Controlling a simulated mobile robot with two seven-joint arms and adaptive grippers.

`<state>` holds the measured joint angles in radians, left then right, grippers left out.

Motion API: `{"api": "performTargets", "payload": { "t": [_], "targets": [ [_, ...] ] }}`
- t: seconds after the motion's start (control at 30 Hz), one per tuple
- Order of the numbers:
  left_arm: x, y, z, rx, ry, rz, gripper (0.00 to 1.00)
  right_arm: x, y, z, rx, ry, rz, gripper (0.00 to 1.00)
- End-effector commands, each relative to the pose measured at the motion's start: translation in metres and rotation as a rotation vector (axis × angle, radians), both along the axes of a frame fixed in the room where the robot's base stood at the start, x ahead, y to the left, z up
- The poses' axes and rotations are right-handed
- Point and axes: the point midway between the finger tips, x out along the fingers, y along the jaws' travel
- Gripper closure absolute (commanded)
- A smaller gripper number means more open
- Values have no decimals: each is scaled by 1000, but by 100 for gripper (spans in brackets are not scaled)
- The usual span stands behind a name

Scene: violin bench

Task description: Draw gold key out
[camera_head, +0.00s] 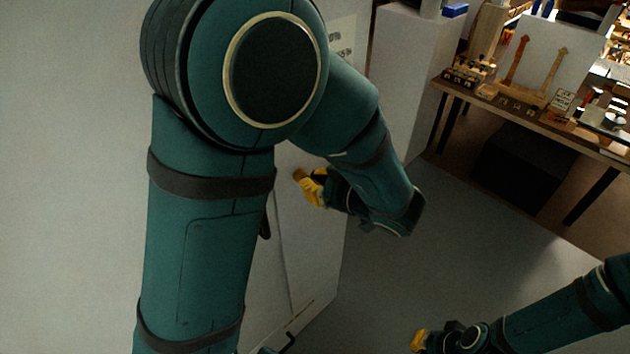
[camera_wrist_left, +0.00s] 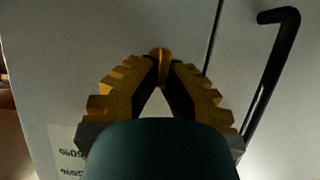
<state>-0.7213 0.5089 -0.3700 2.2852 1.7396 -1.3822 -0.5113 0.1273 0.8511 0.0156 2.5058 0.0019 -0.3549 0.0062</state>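The gold key (camera_wrist_left: 163,54) shows in the left wrist view as a small rounded gold piece in front of a pale cabinet face (camera_wrist_left: 120,25). My left gripper's yellow-padded fingers (camera_wrist_left: 162,66) come together around it and look shut on it. In the head view the left gripper (camera_head: 308,186) is at the white cabinet front, with the key's orange-gold end (camera_head: 299,174) at its tips. The key's shaft and any keyhole are hidden. My right gripper (camera_head: 416,341) is low at the bottom edge, away from the cabinet, and its fingers are too small to read.
A black bar handle (camera_wrist_left: 270,80) stands right of the key, beyond a dark vertical seam. A label (camera_wrist_left: 72,150) is at the lower left. A workbench (camera_head: 540,122) with violin parts stands at the upper right. The grey floor (camera_head: 440,240) between is clear.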

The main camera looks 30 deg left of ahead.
Motion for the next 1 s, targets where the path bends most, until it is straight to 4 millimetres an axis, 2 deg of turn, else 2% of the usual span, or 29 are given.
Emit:
{"api": "performTargets", "payload": {
  "t": [1.0],
  "targets": [
    [-2,-5,0,-1,1,1,100,0,0,5,0,0,0,100]
  ]
}}
